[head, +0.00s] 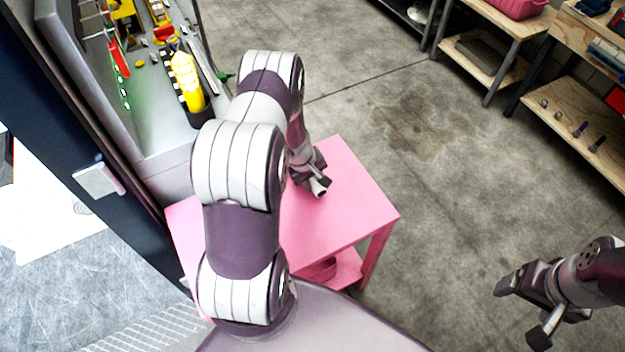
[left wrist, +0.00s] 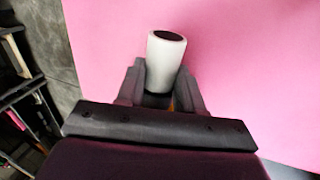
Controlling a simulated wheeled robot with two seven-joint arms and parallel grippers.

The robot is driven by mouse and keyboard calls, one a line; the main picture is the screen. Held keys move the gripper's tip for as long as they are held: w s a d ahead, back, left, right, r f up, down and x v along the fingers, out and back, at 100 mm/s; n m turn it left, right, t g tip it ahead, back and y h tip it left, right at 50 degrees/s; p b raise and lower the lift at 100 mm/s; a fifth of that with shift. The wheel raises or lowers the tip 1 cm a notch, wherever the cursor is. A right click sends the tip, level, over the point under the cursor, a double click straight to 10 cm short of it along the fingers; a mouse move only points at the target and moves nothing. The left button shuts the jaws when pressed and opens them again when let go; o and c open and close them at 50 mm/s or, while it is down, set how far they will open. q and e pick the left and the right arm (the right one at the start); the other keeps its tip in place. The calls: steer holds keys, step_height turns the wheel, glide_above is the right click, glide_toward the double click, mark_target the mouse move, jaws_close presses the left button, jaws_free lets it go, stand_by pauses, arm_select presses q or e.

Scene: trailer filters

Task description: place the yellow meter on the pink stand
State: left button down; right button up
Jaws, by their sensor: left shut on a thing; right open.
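The pink stand (head: 345,215) is a low table with a flat top and a lower shelf; its top fills much of the left wrist view (left wrist: 250,60). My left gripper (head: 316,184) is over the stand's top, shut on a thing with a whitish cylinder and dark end. A sliver of yellow-orange shows between the fingers, so I take this for the yellow meter (left wrist: 165,62), mostly hidden. I cannot tell whether it touches the stand. My right gripper (head: 523,311) is open and empty, above the floor at the lower right.
A grey workbench (head: 170,145) left of the stand holds a yellow bottle-like thing (head: 185,72) with a black base and several small tools. Wooden shelves (head: 575,95) stand at the upper right. The stand's right side is bare, and open concrete floor (head: 450,190) lies beyond it.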

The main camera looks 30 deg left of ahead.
arm_select(q)
steer(key=shift+a+x, duration=0.2)
steer(key=shift+x, duration=0.65)
steer(key=shift+s+d+r, duration=0.1)
steer(key=c, duration=0.7)
jaws_free()
